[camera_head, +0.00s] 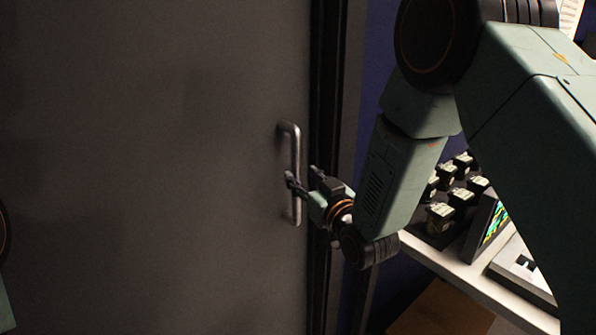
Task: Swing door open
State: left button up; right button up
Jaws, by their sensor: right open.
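The door (150,150) is a flat dark grey panel that fills the left half of the head view. A vertical metal bar handle (294,150) is mounted near its right edge. My right gripper (300,178) is open at the handle's middle, with one finger over the front of the bar and the other to the right of it. I cannot tell whether the fingers touch the bar. The door's right edge lies along the dark frame (328,80), and no gap shows. My left gripper is not in view; only a bit of my left arm shows at the left edge.
Right of the frame is a dark blue wall (372,60). A pale shelf (460,275) at the lower right carries several small dark boxes (440,215) and a screen with coloured stripes (493,222). A brown box (440,310) sits below. My right arm covers much of the right side.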

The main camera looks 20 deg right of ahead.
aim_at(298, 174)
jog(key=shift+w+a, duration=0.2)
jog(key=shift+w, duration=0.45)
jog(key=shift+w+a, duration=0.15)
jog(key=shift+w, duration=0.45)
jog(key=shift+w+a+r, duration=0.1)
jog(key=shift+w+a, duration=0.05)
jog(key=shift+w, duration=0.15)
jog(key=shift+w, duration=0.1)
jog(key=shift+w, duration=0.15)
jog(key=shift+c, duration=0.3)
jog(key=shift+c, duration=1.4)
jog(key=c, duration=0.3)
grip_shut()
